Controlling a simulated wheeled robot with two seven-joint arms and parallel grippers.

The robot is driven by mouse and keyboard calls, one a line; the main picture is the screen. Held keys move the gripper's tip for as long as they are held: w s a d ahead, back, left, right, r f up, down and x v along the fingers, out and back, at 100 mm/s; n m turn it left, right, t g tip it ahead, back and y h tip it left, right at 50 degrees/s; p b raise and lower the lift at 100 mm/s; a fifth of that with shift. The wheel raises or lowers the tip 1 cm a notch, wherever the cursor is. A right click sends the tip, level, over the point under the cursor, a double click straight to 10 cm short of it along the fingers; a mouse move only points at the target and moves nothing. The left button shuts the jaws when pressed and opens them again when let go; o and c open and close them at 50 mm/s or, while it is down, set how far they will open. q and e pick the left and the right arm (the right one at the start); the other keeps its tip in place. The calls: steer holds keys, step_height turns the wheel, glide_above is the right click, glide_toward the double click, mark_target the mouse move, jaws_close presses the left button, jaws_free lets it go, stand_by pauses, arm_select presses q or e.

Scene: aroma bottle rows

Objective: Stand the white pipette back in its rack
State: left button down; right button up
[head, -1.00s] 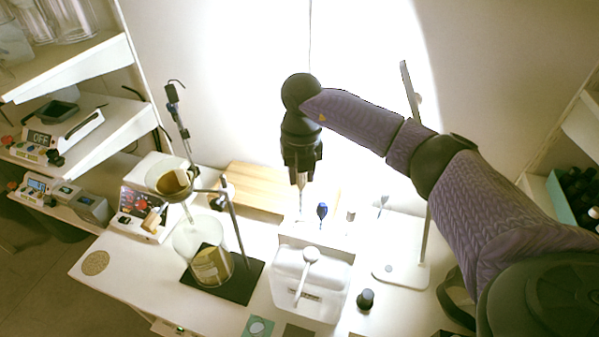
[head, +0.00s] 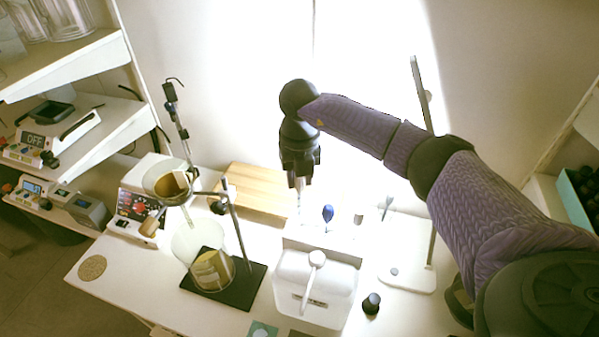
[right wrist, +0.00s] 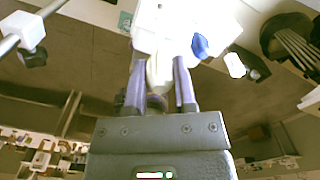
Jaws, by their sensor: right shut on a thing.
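My right gripper (head: 301,180) points down over the back of the bench. It is shut on the white pipette (head: 300,207), which hangs roughly upright below the fingers. In the right wrist view the pipette (right wrist: 157,75) shows pale between the two fingers (right wrist: 160,88). The white rack (head: 296,237) stands just below it, behind a white box. A blue-topped pipette (head: 327,213) and a grey-white one (head: 358,218) stand at the rack to the right. The white pipette's lower end is washed out by glare, so I cannot tell whether it touches the rack. My left gripper is not in view.
The white box (head: 335,295) with a pale spoon-like piece on top stands in front of the rack. A stand (head: 405,279) with an upright rod and a small black-capped bottle (head: 371,303) are to the right. Left are a beaker (head: 190,243) and a clamp stand (head: 238,235). A wooden board (head: 255,190) lies behind.

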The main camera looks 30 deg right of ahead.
steer(key=shift+f, duration=0.45)
steer(key=shift+f+b, duration=0.3)
steer(key=shift+f, duration=0.05)
stand_by(0.4)
steer(key=shift+f+b, duration=1)
steer(key=shift+f, duration=0.5)
steer(key=shift+f+b, duration=0.75)
steer(key=shift+f, duration=0.35)
steer(key=o, duration=0.8)
steer(key=shift+c, duration=0.2)
